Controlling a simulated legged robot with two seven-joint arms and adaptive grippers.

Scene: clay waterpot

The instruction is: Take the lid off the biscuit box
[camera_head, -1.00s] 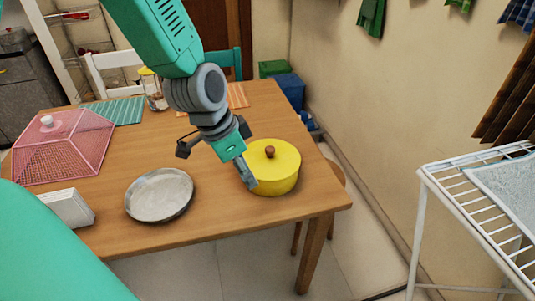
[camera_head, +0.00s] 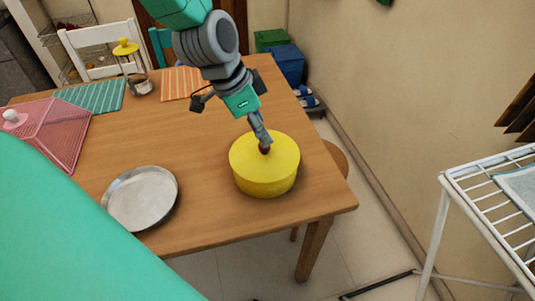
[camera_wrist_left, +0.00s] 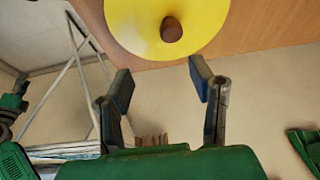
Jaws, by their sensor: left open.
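The biscuit box (camera_head: 265,180) is a round yellow tin near the table's right front corner. Its yellow lid (camera_head: 280,148) is on it, with a small brown knob (camera_head: 265,150) in the middle. In the wrist view the lid (camera_wrist_left: 205,22) and knob (camera_wrist_left: 171,29) show at the top, beyond the fingertips. My left gripper (camera_head: 262,138) is over the lid, at the knob in the head view, and partly covers it. In the wrist view its two fingers (camera_wrist_left: 160,85) are spread with nothing between them. My right gripper is not seen in the head view.
A metal plate (camera_head: 141,197) lies left of the box on the wooden table (camera_head: 205,225). A pink mesh cover (camera_head: 50,125), a glass jar (camera_head: 142,86) and striped mats (camera_head: 90,97) lie farther back. A white rack (camera_head: 447,195) stands at the right.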

